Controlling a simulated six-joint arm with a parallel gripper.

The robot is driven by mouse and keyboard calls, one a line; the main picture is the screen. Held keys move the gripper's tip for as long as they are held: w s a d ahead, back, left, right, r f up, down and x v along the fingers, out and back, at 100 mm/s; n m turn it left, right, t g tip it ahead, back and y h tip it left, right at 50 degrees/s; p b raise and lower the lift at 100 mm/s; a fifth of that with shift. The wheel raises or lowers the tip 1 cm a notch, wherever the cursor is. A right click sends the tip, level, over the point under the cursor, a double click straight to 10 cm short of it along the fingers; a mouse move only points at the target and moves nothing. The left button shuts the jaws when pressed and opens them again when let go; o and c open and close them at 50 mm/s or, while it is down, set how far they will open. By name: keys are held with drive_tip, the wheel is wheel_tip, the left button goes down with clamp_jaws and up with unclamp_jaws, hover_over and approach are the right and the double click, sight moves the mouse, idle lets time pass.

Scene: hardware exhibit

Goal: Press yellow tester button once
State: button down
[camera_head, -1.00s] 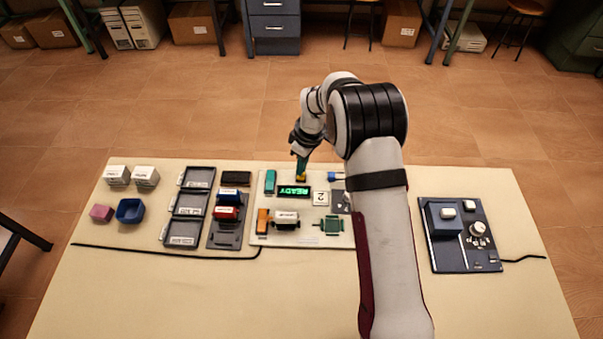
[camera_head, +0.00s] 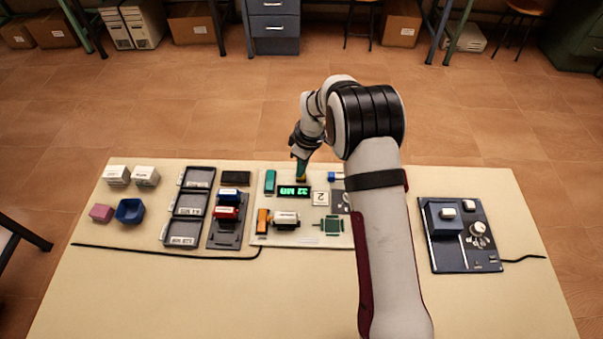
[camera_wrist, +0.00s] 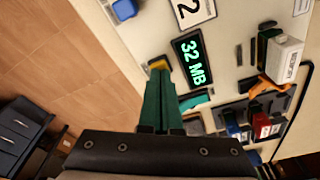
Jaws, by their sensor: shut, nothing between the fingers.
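The yellow tester button (camera_wrist: 158,64) shows at the tips of my gripper in the wrist view, partly hidden by the fingers. My gripper (camera_wrist: 160,82) has green fingers that are shut with nothing between them, and the tips are at the button, seemingly touching it. In the head view my gripper (camera_head: 301,179) points down at the back edge of the tester board (camera_head: 330,242). The tester display (camera_head: 294,191) reads "32 MB" in green; it also shows in the wrist view (camera_wrist: 193,60).
A white card marked "2" (camera_head: 320,198) and a blue part (camera_wrist: 124,9) lie close to the button. Dark trays (camera_head: 190,205) and a module rack (camera_head: 226,230) stand to the left. A dark device (camera_head: 460,235) sits at the right. The front of the table is clear.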

drive_tip(key=shift+r, duration=3.35)
drive_tip(key=s+d+r+m, duration=0.3)
drive_tip(key=s+r+m, duration=0.2)
drive_tip(key=s+r, duration=0.3)
drive_tip(key=s+d+r+m, duration=0.3)
drive_tip(key=s+r+m, duration=0.15)
drive_tip(key=s, duration=0.55)
drive_tip(key=s+d+m+g, duration=0.1)
drive_tip(key=s+m, duration=0.7)
drive_tip(key=s, duration=0.9)
drive_tip(key=shift+s+d, duration=0.35)
drive_tip(key=shift+d, duration=0.35)
